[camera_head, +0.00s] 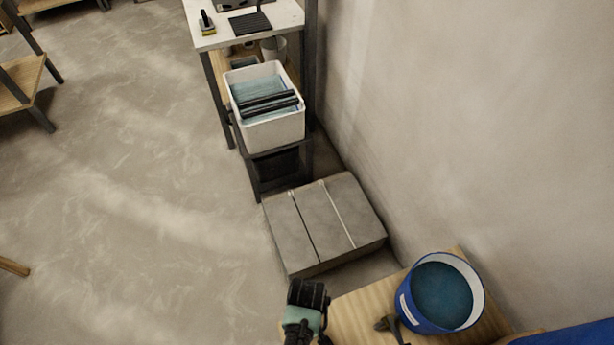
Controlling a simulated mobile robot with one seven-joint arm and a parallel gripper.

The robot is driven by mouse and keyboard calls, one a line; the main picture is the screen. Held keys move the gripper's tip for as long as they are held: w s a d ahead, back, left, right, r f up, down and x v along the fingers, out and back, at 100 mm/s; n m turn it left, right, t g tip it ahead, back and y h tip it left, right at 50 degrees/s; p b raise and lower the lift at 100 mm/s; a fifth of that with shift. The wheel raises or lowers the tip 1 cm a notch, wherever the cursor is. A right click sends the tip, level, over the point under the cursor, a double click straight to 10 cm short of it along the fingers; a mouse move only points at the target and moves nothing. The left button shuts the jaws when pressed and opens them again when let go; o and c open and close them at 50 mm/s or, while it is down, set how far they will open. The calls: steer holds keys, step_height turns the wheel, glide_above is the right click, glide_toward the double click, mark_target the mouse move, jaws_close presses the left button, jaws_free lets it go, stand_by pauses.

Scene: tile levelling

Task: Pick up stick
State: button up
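I cannot make out a thing that is clearly a stick. A dark tool (388,323) with a short handle lies on the wooden table at the bottom, beside a blue bucket (441,293). The bucket holds dark blue-teal contents.
Grey tiles (322,222) lie by the wall beyond the wooden table (352,312). A white tub (275,128) with black rollers stands on a dark-framed stand. A white-topped table (222,36) is behind it. The floor (120,190) at left is open.

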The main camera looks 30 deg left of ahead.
steer(key=shift+c, duration=0.3)
jaws_close()
stand_by(0.4)
